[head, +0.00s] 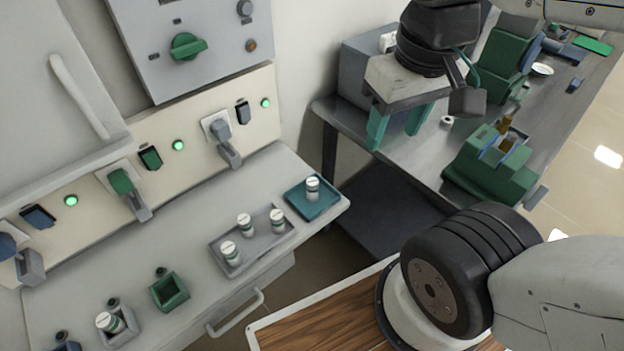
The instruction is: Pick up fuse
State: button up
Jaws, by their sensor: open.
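Several white cylindrical fuses with dark bands stand on the light grey counter under the wall panel. One fuse (312,188) stands upright on a small teal tray (325,210) at the counter's right end. Three more, including a front fuse (231,253), stand on a grey tray (262,248). Another fuse (110,323) sits tilted in a grey holder at lower left. My gripper (398,127) is open and empty, its teal fingers pointing down. It appears in front of the metal bench, right of the teal tray and apart from every fuse.
An empty green holder (170,292) stands on the counter, left of the grey tray. Lever switches (225,148) jut from the wall panel above. The metal bench (560,105) at right carries green devices (490,165). A gap separates counter and bench.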

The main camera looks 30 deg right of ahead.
aim_at(230, 252)
jog(key=u, duration=2.9)
jog(key=k, duration=0.35)
jog(key=z, duration=0.75)
